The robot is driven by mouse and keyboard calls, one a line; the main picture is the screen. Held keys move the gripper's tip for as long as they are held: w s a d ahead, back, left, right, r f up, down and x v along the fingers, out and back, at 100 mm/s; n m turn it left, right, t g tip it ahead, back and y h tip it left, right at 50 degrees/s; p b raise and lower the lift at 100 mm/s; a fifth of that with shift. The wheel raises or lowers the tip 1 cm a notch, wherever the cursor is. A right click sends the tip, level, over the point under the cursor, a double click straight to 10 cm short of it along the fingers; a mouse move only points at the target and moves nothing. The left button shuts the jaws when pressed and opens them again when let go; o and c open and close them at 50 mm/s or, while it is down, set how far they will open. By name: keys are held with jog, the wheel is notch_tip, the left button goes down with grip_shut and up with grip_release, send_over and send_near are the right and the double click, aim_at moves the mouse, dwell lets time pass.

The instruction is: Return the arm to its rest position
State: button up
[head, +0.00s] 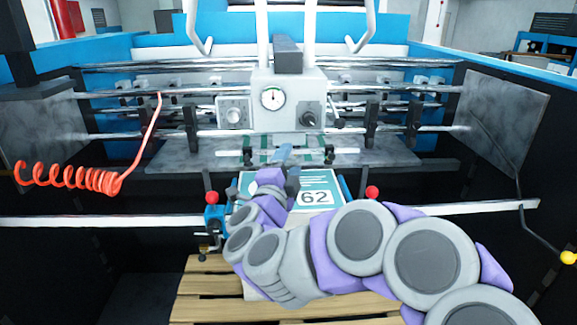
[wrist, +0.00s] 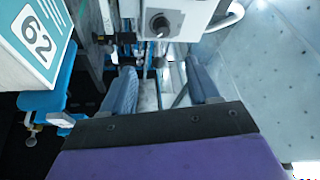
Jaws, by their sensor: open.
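My arm reaches forward from the lower right in the head view, bent along its links, over the stack of printed sheets.
A gauge box (head: 288,100) with knobs stands over the rollers. A coiled red hose (head: 70,178) hangs at left. Red-knobbed blue clamps (head: 214,216) flank the stack, above a wooden pallet (head: 200,290). Metal side plates (head: 502,112) bound the machine; a white rail (head: 110,221) crosses in front.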

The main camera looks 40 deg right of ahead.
dwell(0.3)
jog(key=w+a+f+n+t+y, duration=0.1)
jog(key=w+a+n+t+y, duration=0.2)
jog(key=a+n+y, duration=0.4)
jog(key=w+a+n+t+y, duration=0.2)
jog(key=a+n+y, duration=0.25)
jog(key=a, duration=0.35)
jog(key=s+a+f+n+g+y, duration=0.45)
jog(key=a+f+n+y, duration=0.25)
jog(key=a, duration=0.4)
jog(key=s+a+f+n+g, duration=0.1)
jog(key=s+f+n+g, duration=0.3)
jog(key=s, duration=0.4)
jog(key=s+a+f+n+g, duration=0.1)
jog(key=s+a+f+g, duration=0.15)
jog(key=s+f, duration=0.4)
jog(key=s+d+f+n+g+h, duration=0.1)
jog(key=s+d+g, duration=0.2)
jog(key=s, duration=0.6)
jog(key=s+d+f+g+h, duration=0.1)
jog(key=s+d+g, duration=0.3)
jog(key=s, duration=0.5)
jog(key=shift+s+f+n+g, duration=0.2)
jog(key=shift+s+n+g, duration=0.05)
jog(key=shift+n+g, duration=0.15)
